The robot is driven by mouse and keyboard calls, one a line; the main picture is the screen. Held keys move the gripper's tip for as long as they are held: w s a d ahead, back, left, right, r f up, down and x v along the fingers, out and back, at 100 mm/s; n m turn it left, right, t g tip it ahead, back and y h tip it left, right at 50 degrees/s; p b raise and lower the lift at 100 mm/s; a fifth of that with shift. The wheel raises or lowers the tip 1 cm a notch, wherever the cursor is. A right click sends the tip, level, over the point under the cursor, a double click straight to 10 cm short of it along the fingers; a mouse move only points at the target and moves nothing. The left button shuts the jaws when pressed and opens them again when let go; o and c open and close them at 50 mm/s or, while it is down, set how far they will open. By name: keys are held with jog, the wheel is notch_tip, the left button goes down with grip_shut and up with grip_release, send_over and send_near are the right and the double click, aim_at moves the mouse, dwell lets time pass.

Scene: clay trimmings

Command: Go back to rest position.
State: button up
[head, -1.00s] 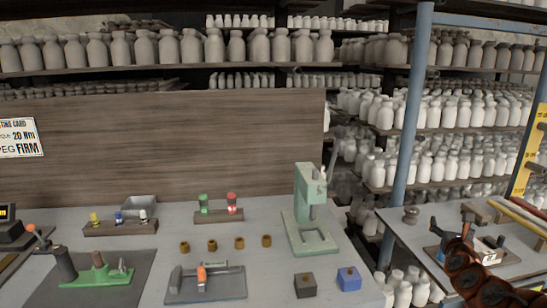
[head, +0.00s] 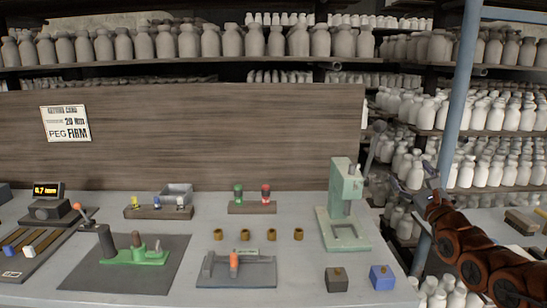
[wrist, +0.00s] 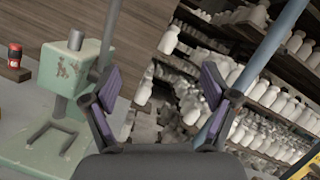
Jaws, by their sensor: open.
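My gripper (head: 412,188) is at the right of the head view, at the end of my brown arm, right of the green press. In the wrist view my gripper (wrist: 163,100) shows two purple-padded fingers spread apart with nothing between them. The pale green press (head: 342,205) stands upright on the grey bench (head: 200,290); it also shows at the left of the wrist view (wrist: 75,85). My gripper appears apart from the press.
A grey block (head: 337,279) and a blue block (head: 382,277) sit at the bench's front right. Several brown rings (head: 245,235) lie mid-bench. A blue post (head: 457,95) and shelves of white bottles (head: 430,110) stand behind my gripper. A card (head: 66,123) hangs on the wooden board (head: 200,130).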

jog(key=s+a+n+g+y+b, duration=0.1)
jog(key=s+a+n+g+y, duration=0.15)
jog(key=a+n+y, duration=0.4)
jog(key=s+a+n+g+y, duration=0.2)
jog(key=s+a+n, duration=0.1)
jog(key=a, duration=0.7)
jog(key=s+a+n+g+y+b, duration=0.1)
jog(key=s+a+n+g+y, duration=0.2)
jog(key=a, duration=0.6)
jog(key=s+a+f+n+g+b, duration=0.2)
jog(key=s+a+f+n+g, duration=0.9)
jog(key=s+a, duration=0.4)
jog(key=s+d+f+n+g+h+b, duration=0.1)
jog(key=s+d+f+n+g+h, duration=0.15)
jog(key=s+d+f+h, duration=0.45)
jog(key=s+d+f+n+g+h+b, duration=0.2)
jog(key=s+d+f+g+h, duration=0.15)
jog(key=s+f, duration=0.75)
jog(key=s+d+f+h, duration=0.1)
jog(key=s+d+h, duration=0.3)
jog(key=d, duration=0.6)
notch_tip(320, 180, up, 18)
jog(key=t+p, duration=0.1)
jog(key=p, duration=1.6)
jog(key=shift+r+n, duration=0.15)
jog(key=shift+n, duration=0.15)
